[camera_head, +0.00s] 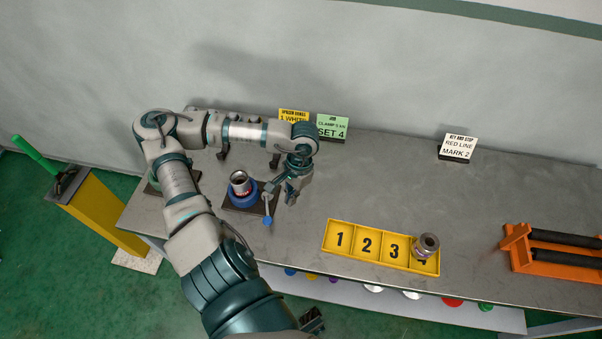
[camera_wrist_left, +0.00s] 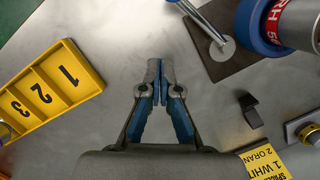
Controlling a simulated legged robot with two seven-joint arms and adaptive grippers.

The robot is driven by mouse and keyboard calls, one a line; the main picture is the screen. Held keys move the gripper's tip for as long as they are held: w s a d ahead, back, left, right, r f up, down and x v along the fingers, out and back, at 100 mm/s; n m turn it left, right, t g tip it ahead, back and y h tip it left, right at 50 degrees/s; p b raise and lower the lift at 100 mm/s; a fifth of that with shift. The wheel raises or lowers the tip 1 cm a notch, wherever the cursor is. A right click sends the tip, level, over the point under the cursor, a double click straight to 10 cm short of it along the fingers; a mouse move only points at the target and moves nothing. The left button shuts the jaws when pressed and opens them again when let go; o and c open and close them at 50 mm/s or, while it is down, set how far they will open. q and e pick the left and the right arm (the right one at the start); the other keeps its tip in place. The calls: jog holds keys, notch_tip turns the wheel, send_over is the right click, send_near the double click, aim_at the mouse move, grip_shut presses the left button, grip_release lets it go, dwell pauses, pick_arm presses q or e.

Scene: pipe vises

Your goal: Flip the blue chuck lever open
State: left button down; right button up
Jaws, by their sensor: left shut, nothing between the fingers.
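The blue chuck (camera_head: 243,199) sits on a dark base plate and holds a steel pipe piece upright. It also shows at the upper right of the left wrist view (camera_wrist_left: 248,30). Its lever (camera_head: 267,209) has a blue end that points toward the bench's front edge. In the left wrist view the lever's metal rod (camera_wrist_left: 203,22) runs from a round pivot to the top edge, where its blue end is cut off. My left gripper (camera_head: 290,198) is shut and empty, pointing down just right of the lever and apart from it. My right gripper is not seen.
A yellow numbered tray (camera_head: 340,250) lies to the right, with a metal fitting (camera_head: 427,243) at slot 4. An orange rack (camera_head: 520,256) with dark rollers stands farther right. Sign cards (camera_head: 331,127) stand behind. A green chuck (camera_head: 155,183) is partly behind my arm.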

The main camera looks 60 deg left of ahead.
pick_arm(q)
notch_tip(320, 180, up, 8)
jog(key=p, duration=0.1)
jog(key=shift+w+r, duration=0.2)
jog(key=shift+w, duration=0.25)
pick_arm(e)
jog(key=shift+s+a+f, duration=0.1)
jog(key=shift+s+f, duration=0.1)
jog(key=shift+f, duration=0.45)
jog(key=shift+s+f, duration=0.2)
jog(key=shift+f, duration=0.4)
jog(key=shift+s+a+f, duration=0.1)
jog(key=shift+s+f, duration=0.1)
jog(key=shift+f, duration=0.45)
